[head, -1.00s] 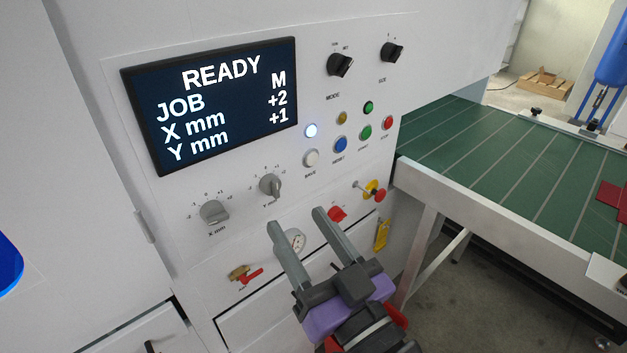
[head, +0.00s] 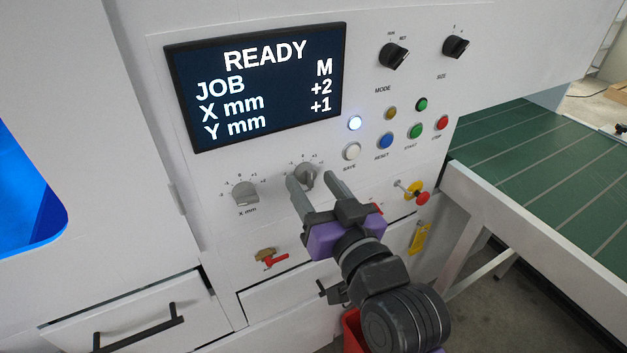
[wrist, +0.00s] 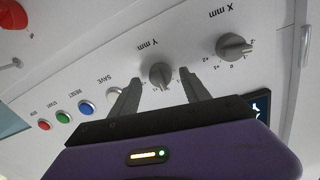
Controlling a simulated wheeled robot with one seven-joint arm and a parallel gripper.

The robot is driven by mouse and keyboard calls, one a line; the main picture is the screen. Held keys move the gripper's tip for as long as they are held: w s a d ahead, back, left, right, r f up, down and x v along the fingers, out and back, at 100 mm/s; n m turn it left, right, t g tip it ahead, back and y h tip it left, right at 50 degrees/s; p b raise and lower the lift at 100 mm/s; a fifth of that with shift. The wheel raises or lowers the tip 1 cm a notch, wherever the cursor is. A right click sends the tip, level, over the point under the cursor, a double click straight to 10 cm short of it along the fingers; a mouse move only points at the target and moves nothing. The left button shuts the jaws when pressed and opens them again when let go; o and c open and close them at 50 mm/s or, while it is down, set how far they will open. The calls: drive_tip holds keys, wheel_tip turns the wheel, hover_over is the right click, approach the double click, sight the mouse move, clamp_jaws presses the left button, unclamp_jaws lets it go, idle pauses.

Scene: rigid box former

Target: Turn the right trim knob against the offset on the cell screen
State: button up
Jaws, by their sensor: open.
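The cell screen (head: 254,86) reads READY, JOB M, X mm +2, Y mm +1. Below it are two grey trim knobs with tick scales. The X mm knob (head: 246,193) is on the left in the head view and upper right in the wrist view (wrist: 232,46). The Y mm knob (head: 308,177) is to its right, partly hidden by my fingers; it also shows in the wrist view (wrist: 161,74). My gripper (head: 311,179) is open and empty. Its fingertips (wrist: 160,77) lie either side of the Y mm knob in the wrist view, with gaps visible. The exact depth is unclear.
The blue RESET button (head: 385,141), white SAVE button (head: 352,151) and other buttons sit right of the knobs. A red-and-yellow knob (head: 418,193) juts out at right. A red-handled valve (head: 270,259) is below. A green conveyor (head: 540,150) lies at far right.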

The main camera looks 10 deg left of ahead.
drive_tip(key=shift+w+a, duration=0.2)
drive_tip(key=shift+w, duration=0.1)
clamp_jaws()
drive_tip(key=n+b, duration=0.2)
drive_tip(key=n, duration=0.2)
drive_tip(key=shift+f+n, duration=0.15)
drive_tip(key=shift+n, duration=0.15)
drive_tip(key=shift+n+y+b, duration=0.3)
drive_tip(key=shift+n+b, duration=0.7)
drive_tip(key=shift+n, duration=0.6)
